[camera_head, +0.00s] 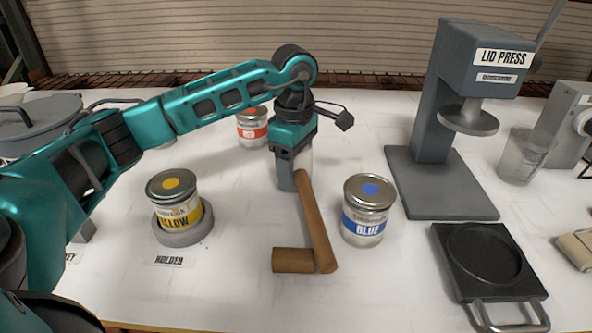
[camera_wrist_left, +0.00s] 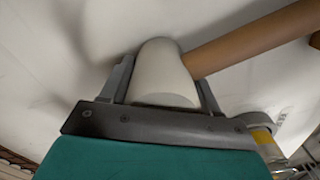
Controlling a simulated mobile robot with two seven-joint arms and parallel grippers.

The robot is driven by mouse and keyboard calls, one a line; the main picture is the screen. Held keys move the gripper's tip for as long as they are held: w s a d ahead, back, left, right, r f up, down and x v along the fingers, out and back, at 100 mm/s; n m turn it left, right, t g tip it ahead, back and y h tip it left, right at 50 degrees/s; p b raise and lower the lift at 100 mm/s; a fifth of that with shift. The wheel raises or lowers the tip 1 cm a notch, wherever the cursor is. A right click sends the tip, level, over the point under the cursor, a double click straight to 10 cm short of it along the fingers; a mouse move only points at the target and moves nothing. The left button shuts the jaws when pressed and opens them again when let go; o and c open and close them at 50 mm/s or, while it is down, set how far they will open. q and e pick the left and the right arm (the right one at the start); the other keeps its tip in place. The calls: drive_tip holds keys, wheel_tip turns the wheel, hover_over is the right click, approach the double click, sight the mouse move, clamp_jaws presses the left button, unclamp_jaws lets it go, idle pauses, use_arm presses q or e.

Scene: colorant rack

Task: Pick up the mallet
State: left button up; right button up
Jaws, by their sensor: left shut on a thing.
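The mallet has a brown wooden handle (camera_head: 315,222) that slants from my left gripper towards the front of the table. My left gripper (camera_head: 297,172) points down and is shut on a pale, rounded part at the handle's far end. In the left wrist view this pale part (camera_wrist_left: 163,72) sits between the two fingers, and the handle (camera_wrist_left: 250,40) runs off to the upper right. A short brown wooden piece (camera_head: 293,260) lies at the handle's near end; I cannot tell whether it is joined to the handle. My right gripper is not in view.
The blue-labelled can (camera_head: 368,211) stands just right of the handle. The yellow-labelled can (camera_head: 177,204) sits in a grey holder (camera_head: 183,234) to the left. A red-labelled can (camera_head: 252,128) stands behind. The lid press (camera_head: 432,140) and a black tray (camera_head: 447,264) are at right.

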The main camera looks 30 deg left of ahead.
use_arm(q)
wheel_tip(320, 180, up, 11)
drive_tip(key=shift+w+r+p, duration=0.1)
drive_tip(key=shift+p, duration=0.45)
wheel_tip(320, 180, up, 9)
drive_tip(key=p, duration=0.3)
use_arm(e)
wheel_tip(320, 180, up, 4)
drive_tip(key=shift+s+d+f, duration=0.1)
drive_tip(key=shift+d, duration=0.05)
